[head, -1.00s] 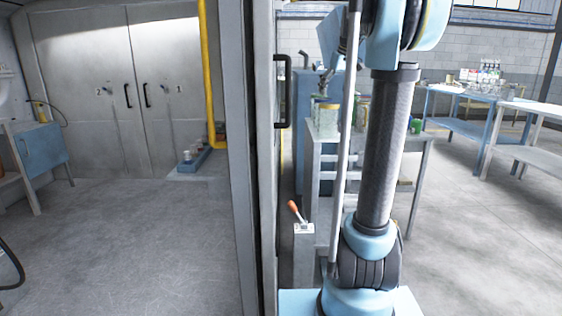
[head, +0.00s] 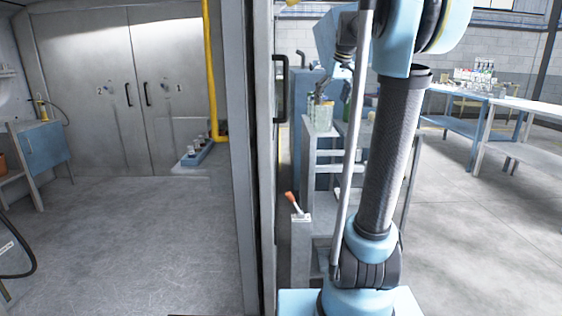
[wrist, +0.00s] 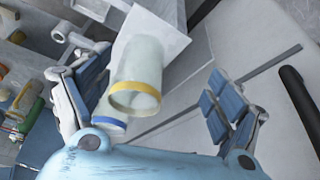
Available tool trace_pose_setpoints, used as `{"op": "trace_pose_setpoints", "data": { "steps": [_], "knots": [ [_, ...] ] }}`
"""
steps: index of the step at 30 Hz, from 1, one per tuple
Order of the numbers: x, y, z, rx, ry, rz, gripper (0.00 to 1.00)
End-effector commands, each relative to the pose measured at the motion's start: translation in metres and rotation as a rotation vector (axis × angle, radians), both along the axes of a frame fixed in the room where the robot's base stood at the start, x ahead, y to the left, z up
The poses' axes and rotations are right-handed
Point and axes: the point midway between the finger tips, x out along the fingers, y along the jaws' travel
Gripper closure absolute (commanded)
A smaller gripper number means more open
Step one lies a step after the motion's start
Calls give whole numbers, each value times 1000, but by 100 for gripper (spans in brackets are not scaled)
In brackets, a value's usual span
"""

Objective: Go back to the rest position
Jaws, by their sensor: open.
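My gripper (wrist: 158,82) is open in the wrist view, its two blue-padded fingers spread wide apart. A clear jar with a yellow rim (wrist: 136,95) shows between and beyond the fingers, not gripped. In the head view my gripper (head: 320,92) is small and partly hidden by my arm, just above a clear jar (head: 321,116) on a grey stand. I cannot tell from the head view whether it touches the jar. My arm is raised, its long dark link leaning slightly right.
A grey door frame edge (head: 240,150) with a black handle (head: 281,85) stands close left of my arm. An orange-handled lever (head: 292,202) is on a post near my base. Blue benches (head: 470,130) stand at right. Floor at left is open.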

Motion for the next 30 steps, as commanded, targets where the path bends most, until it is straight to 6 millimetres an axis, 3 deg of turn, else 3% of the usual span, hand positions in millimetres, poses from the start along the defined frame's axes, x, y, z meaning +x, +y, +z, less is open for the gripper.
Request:
{"op": "trace_pose_setpoints", "data": {
  "steps": [5, 11, 20, 30],
  "knots": [
    [-35, 4, -21, -3, 17, -25, 14],
    [-96, 10, -62, -7, 47, -73, 14],
    [-192, 14, -142, -16, 92, -157, 14],
    [-295, 14, -249, -33, 137, -253, 14]
  ]
}}
